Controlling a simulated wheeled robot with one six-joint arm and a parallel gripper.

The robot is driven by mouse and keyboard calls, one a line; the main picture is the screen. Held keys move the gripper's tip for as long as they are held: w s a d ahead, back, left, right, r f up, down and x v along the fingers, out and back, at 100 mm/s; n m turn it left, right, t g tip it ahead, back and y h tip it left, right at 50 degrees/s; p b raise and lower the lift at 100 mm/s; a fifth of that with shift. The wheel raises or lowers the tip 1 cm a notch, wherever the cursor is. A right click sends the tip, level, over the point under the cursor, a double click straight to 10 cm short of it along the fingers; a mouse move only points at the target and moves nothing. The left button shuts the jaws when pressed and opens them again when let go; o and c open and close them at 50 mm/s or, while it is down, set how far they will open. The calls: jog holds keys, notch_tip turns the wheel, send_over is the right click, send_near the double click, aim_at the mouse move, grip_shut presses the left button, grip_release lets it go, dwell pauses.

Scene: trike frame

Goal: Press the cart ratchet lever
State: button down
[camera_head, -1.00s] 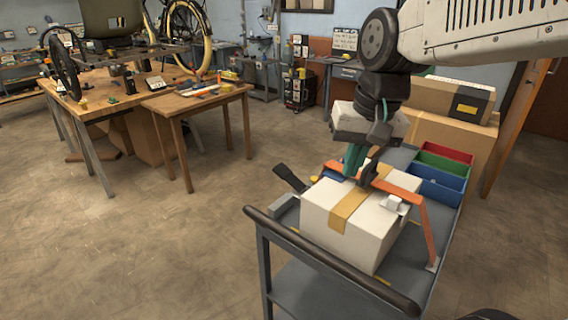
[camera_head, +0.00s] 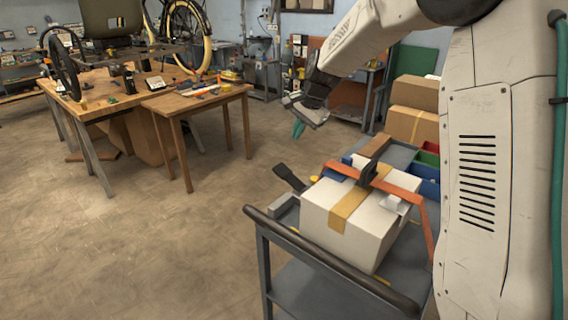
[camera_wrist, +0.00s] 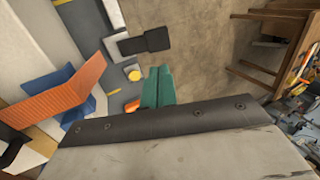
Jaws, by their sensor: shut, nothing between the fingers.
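The cart (camera_head: 285,242) carries a white box (camera_head: 375,215) under an orange strap (camera_head: 400,188). A black upright lever (camera_head: 367,174) stands on the strap over the box. A second black lever with a flat paddle end (camera_head: 288,177) sticks up and outward from the cart's left edge; the wrist view shows it too (camera_wrist: 146,41). I cannot tell for sure which is the ratchet lever. My gripper (camera_head: 297,130), with teal fingers, is shut and empty. It hangs above and beyond the paddle lever, apart from both levers. Its fingers also show in the wrist view (camera_wrist: 158,84).
Red, green and blue bins (camera_head: 425,185) and cardboard boxes (camera_head: 411,125) lie past the white box. A small yellow knob (camera_head: 314,178) sits by the paddle lever. A wooden table (camera_head: 195,97) stands at the left, with clear floor (camera_head: 150,235) between it and the cart.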

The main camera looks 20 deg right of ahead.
aim_at(280, 167)
jog(key=x, duration=1.4)
jog(key=shift+w+a+f+g+h, duration=0.25)
jog(key=shift+w+f+g+h, duration=0.1)
jog(key=shift+f+g, duration=0.15)
jog(key=shift+w+a+f+g+h, duration=0.25)
jog(key=shift+w+f+g+h, duration=0.1)
jog(key=shift+f+g, duration=0.15)
jog(key=shift+w+a+f+g+h, duration=0.2)
jog(key=shift+f+g+h, duration=0.1)
jog(key=shift+f+g, duration=0.15)
jog(key=shift+w+a+f+g+h, duration=0.1)
jog(key=shift+w+f+g+h, duration=0.15)
jog(key=shift+f+g, duration=0.25)
jog(key=shift+w+a+f, duration=0.1)
jog(key=shift+w+f, duration=0.05)
jog(key=shift+f, duration=1.2)
